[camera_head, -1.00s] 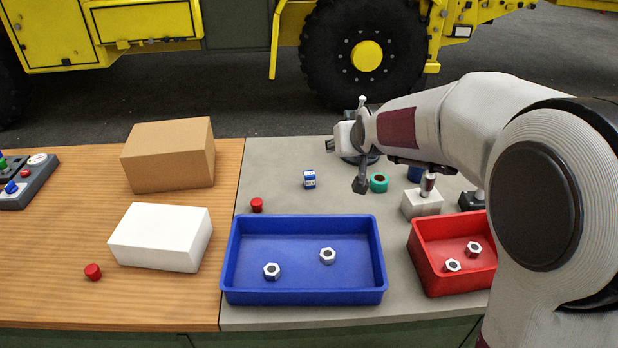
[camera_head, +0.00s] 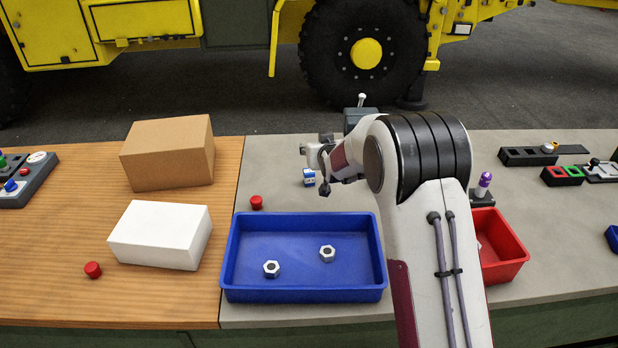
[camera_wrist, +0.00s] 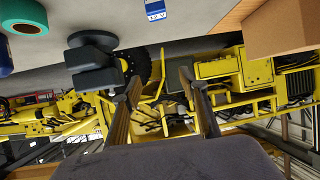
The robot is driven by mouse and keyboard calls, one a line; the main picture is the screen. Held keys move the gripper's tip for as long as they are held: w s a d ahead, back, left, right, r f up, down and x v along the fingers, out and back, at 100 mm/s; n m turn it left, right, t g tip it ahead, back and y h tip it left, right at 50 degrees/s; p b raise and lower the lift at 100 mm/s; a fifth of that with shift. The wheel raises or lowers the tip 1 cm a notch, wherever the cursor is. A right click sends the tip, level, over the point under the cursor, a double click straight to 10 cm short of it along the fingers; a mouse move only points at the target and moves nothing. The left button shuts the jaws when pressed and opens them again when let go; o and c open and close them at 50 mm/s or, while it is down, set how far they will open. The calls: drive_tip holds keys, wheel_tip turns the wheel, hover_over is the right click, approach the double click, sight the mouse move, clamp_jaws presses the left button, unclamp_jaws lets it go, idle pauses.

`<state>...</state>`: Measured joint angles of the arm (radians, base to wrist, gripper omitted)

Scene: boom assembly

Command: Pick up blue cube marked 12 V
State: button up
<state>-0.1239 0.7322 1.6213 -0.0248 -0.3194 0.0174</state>
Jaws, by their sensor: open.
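The small blue-and-white cube (camera_head: 309,178) sits on the grey table top behind the blue tray, its right side close to my gripper in the picture. It also shows at the top edge of the wrist view (camera_wrist: 155,10), with white marks too small to read. My gripper (camera_head: 314,168) is open and empty, with one finger behind and one in front in the head view. In the wrist view my gripper (camera_wrist: 158,84) has its two fingers apart, pointing toward the yellow vehicle, and the cube is not between them.
The blue tray (camera_head: 303,293) holds two nuts. A red knob (camera_head: 256,202) lies left of the cube. A cardboard box (camera_head: 168,152) and white box (camera_head: 160,235) stand left. A red tray (camera_head: 510,250) is partly behind my arm. A teal ring (camera_wrist: 25,17) and dark control box (camera_wrist: 92,60) show in the wrist view.

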drive_tip(key=t, duration=0.1)
hover_over(310, 174)
wheel_tip(310, 174, down, 5)
drive_tip(key=shift+w+f, duration=0.15)
drive_tip(key=shift+f, duration=0.05)
drive_tip(key=shift+f, duration=0.1)
drive_tip(key=shift+f, duration=1.65)
drive_tip(key=shift+f, duration=0.1)
drive_tip(key=shift+f, duration=1.5)
drive_tip(key=shift+w+f, duration=0.1)
drive_tip(key=shift+f, duration=0.15)
drive_tip(key=shift+x, duration=1.35)
